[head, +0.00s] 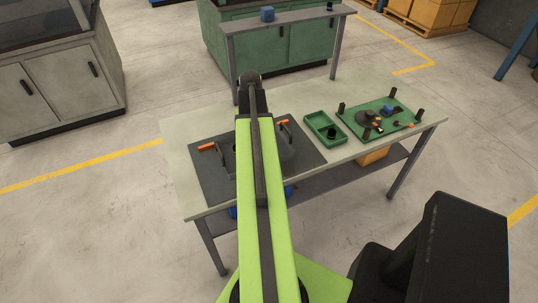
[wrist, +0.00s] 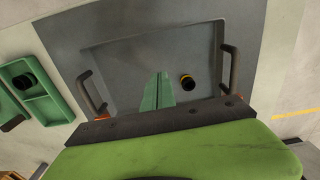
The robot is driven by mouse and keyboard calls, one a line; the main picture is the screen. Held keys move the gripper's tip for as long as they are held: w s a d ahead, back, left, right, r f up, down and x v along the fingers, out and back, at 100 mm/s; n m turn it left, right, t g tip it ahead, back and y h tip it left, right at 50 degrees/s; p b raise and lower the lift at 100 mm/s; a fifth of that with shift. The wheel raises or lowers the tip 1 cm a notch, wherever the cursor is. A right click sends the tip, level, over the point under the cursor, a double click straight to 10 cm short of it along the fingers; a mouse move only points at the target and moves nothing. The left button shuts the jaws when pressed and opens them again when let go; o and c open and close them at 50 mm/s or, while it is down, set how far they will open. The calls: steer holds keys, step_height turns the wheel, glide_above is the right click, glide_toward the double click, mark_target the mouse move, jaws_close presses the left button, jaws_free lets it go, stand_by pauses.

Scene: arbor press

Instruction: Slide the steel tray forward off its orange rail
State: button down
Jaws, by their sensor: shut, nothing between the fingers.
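The steel tray (wrist: 120,80) fills the middle of the wrist view, a shallow grey pan with a dark handle on the left (wrist: 91,93) and another on the right (wrist: 230,70). Orange shows beside the left handle (wrist: 101,116). In the head view, orange pieces show left (head: 207,147) and right (head: 283,122) of my arm, which hides much of the tray and my gripper.
A dark plate (head: 210,185) lies under the tray area on the pale table (head: 175,150). To its right are a green bin (head: 316,121) with a black part and a green board (head: 350,127) with black posts. A green cabinet (head: 290,45) stands behind.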

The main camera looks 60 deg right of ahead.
steer(key=s+d+f+b, duration=0.1)
steer(key=f+b, duration=0.2)
steer(key=s+f+b, duration=0.1)
steer(key=f+b, duration=0.3)
steer(key=s+d+f+b, duration=0.1)
steer(key=f+b, duration=0.2)
steer(key=shift+d+f, duration=0.15)
steer(key=shift+d, duration=0.15)
steer(key=s, duration=0.1)
steer(key=s+a, duration=0.2)
steer(key=shift+a+r, duration=0.15)
steer(key=shift+r, duration=0.1)
steer(key=shift+s+a, duration=0.1)
steer(key=shift+s, duration=0.05)
